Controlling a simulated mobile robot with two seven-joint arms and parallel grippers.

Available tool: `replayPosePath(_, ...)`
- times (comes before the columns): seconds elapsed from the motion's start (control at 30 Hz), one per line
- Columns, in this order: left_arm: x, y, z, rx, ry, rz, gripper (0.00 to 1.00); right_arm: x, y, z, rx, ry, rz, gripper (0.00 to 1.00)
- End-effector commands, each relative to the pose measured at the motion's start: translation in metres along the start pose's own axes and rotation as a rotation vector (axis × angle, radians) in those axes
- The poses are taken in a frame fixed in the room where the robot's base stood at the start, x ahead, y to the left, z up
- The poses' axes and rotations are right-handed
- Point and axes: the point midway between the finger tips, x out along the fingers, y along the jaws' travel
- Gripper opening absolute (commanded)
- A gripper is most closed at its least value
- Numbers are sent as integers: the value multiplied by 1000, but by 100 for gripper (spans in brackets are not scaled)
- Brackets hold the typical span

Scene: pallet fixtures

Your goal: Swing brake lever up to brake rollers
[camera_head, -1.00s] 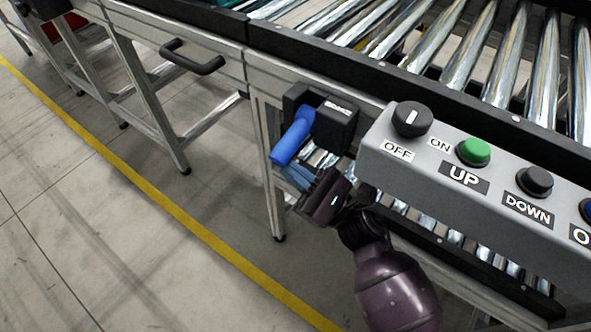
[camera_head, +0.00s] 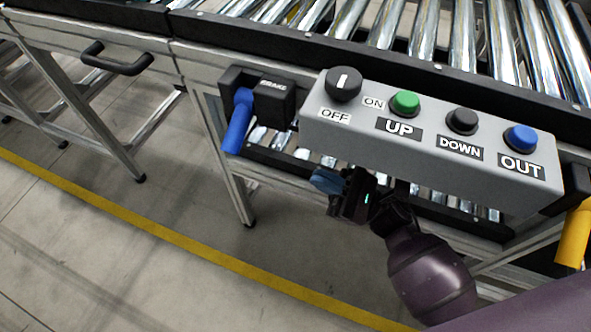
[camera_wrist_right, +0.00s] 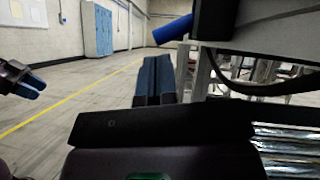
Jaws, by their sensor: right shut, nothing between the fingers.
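The brake lever (camera_head: 238,125) is a blue handle on a black brake box (camera_head: 273,98) on the table frame, left of the grey control box. It hangs down, its tip pointing to the floor. My right gripper (camera_head: 326,181) is below the control box, to the right of and lower than the lever, and apart from it. In the right wrist view its two blue fingers (camera_wrist_right: 155,78) are together with nothing between them, and the lever (camera_wrist_right: 172,30) shows above and beyond them. My left gripper (camera_wrist_right: 30,86) shows only at the left edge there; its finger gap is unclear.
The grey control box (camera_head: 430,135) with a knob and push buttons sits just above my right gripper. A yellow handle (camera_head: 574,236) is at the far right, and a black pull handle (camera_head: 118,62) at the left. Floor left of the frame is clear.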

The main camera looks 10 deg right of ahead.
Motion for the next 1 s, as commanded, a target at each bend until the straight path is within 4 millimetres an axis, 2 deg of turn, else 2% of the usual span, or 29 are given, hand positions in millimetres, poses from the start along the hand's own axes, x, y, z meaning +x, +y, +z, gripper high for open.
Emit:
replayPosePath(0.23, -4, 0, 4, -5, -13, -1, 43, -18, -3, 11, -1, 1, 0, 0)
replayPosePath(0.87, -1, 0, -1, -6, 1, -2, 43, -20, -3, 12, 3, 2, -2, 0)
replayPosePath(1.0, 0, 0, -3, -5, 5, -1, 43, -26, -4, 13, 91, 21, -56, 0)
